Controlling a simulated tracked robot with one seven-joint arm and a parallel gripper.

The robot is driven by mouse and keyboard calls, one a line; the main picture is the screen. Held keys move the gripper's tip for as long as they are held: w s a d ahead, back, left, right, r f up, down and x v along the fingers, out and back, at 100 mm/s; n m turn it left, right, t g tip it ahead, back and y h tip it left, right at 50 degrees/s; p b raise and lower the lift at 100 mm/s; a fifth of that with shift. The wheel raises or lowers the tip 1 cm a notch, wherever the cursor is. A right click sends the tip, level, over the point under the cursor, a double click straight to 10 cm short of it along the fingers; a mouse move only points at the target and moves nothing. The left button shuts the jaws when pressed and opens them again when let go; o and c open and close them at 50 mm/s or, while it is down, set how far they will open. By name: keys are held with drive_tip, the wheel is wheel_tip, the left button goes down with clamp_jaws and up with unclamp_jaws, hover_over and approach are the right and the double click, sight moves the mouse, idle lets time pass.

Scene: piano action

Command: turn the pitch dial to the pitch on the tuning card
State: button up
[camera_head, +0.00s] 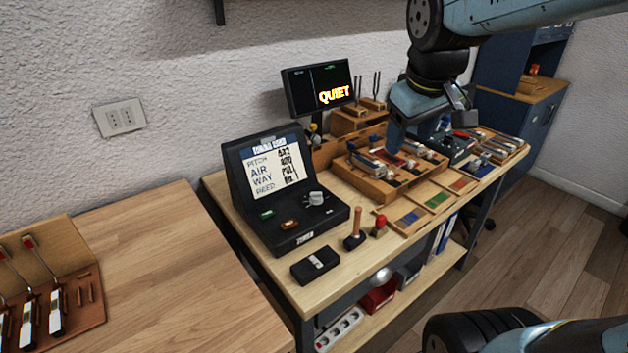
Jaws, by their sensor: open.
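The tuning card (272,171) is a white panel on the upright face of a black box. Its left column reads PITCH, AIR, WAY, REED; the pitch figure looks like 442, though the writing is small. A light grey knob (316,198), which looks like the pitch dial, sits on the box's sloped front, right of a green and an orange-brown button. Its setting is too small to read. My gripper (418,138) points down over the wooden tray, to the right of and apart from the dial. It is open, and nothing shows held in it.
A screen (318,88) behind reads QUIET. The wooden tray (375,187) of parts stands right of the box. A wooden-handled tool (354,242), a red-topped item (380,226) and a small black box (315,264) lie in front.

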drive_tip(key=w+a+f+n+g, duration=0.1)
drive_tip(key=w+a+f+n, duration=0.15)
drive_tip(key=w, duration=0.25)
drive_tip(key=w+a+f+n+g, duration=0.1)
drive_tip(key=w+a+n, duration=0.3)
drive_tip(key=w, duration=0.1)
drive_tip(key=n+g, duration=0.2)
drive_tip(key=n, duration=0.6)
hover_over(316, 197)
wheel_tip(316, 197, down, 9)
drive_tip(key=shift+m+y, duration=0.25)
drive_tip(key=shift+y, duration=0.05)
drive_tip(key=f, duration=1.3)
drive_tip(key=shift+w+a, duration=0.15)
drive_tip(key=shift+w, duration=0.2)
